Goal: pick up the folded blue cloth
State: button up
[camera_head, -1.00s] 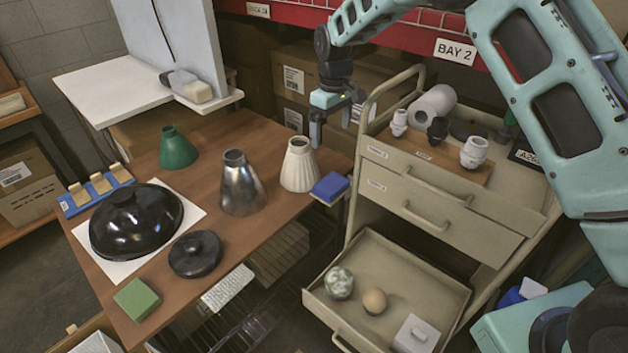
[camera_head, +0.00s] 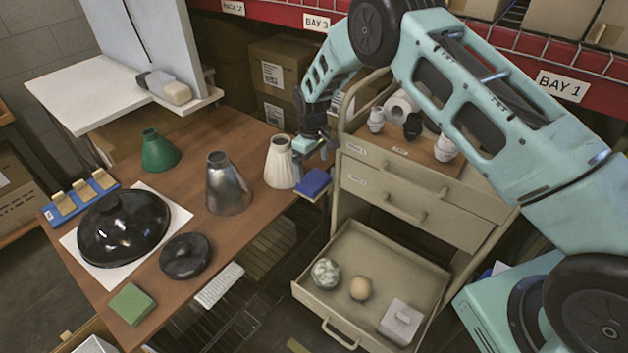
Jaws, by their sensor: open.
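The folded blue cloth (camera_head: 314,182) lies on a small ledge at the right edge of the brown table, beside the white ribbed lamp shade. My gripper (camera_head: 312,158) is just above and behind the cloth, between the white shade and the drawer cart. It is open, and nothing shows between its fingers. The fingers are small in this view and partly merge with the dark background, so the exact gap to the cloth is hard to judge.
The white ribbed shade (camera_head: 280,163) stands close left of the gripper, with a metal shade (camera_head: 228,184) beyond it. The drawer cart (camera_head: 400,195) stands close on the right, its lower drawer (camera_head: 340,255) pulled out. A black dome (camera_head: 124,228) lies on the table.

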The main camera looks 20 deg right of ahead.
aim_at(314, 179)
jog(key=f+p, duration=0.1)
jog(key=s+f+p, duration=0.1)
jog(key=f, duration=0.1)
jog(key=shift+d+f, duration=0.2)
jog(key=shift+f, duration=0.7)
jog(key=c, duration=0.7)
jog(key=shift+w+r, duration=0.1)
jog(key=shift+r, duration=0.05)
